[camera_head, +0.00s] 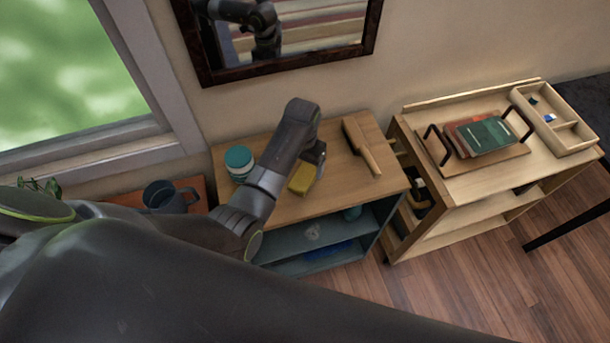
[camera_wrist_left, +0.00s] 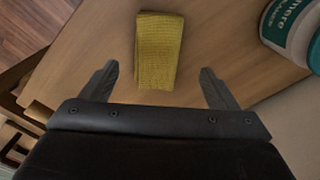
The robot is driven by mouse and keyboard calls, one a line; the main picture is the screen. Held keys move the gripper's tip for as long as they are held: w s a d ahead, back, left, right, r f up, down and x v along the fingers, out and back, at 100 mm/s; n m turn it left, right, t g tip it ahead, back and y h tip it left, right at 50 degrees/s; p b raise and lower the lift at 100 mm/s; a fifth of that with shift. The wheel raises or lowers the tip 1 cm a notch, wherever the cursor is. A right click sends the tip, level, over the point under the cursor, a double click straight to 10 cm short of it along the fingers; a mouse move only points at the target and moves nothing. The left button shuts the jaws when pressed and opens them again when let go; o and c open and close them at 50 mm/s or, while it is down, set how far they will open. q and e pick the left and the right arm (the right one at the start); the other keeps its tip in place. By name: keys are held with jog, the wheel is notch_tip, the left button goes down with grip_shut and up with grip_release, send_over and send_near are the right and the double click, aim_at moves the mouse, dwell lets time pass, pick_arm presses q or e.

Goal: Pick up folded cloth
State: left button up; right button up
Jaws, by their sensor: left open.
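The folded cloth (camera_head: 302,178) is yellow and lies on the wooden top of a small cabinet (camera_head: 350,197) in the head view. In the left wrist view the cloth (camera_wrist_left: 158,48) lies at the top centre, beyond and between the lines of my fingers. My left gripper (camera_head: 318,158) is over the cabinet top beside the cloth and partly covers it in the head view. In the left wrist view the left gripper (camera_wrist_left: 160,88) has its fingers spread wide with nothing held between them. My right gripper is not in view.
A teal-lidded jar (camera_head: 239,162) stands left of the cloth; it also shows in the left wrist view (camera_wrist_left: 292,28). A wooden brush-like object (camera_head: 361,146) lies to the right. A dark mug (camera_head: 168,197) stands further left. A second cart (camera_head: 455,190) holds books (camera_head: 484,135) and a divided tray (camera_head: 556,118).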

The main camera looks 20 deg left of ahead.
aim_at(305, 174)
pick_arm(q)
jog(key=shift+w+d+f, duration=0.1)
jog(key=shift+f, duration=0.4)
notch_tip(305, 174, down, 3)
jog(key=shift+d+r+p, duration=0.1)
jog(key=shift+d+p, duration=0.05)
jog(key=shift+p, duration=0.25)
jog(key=shift+f, duration=0.75)
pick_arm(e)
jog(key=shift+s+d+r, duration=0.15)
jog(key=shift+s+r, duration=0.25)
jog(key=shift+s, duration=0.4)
pick_arm(q)
jog(key=c, duration=1.1)
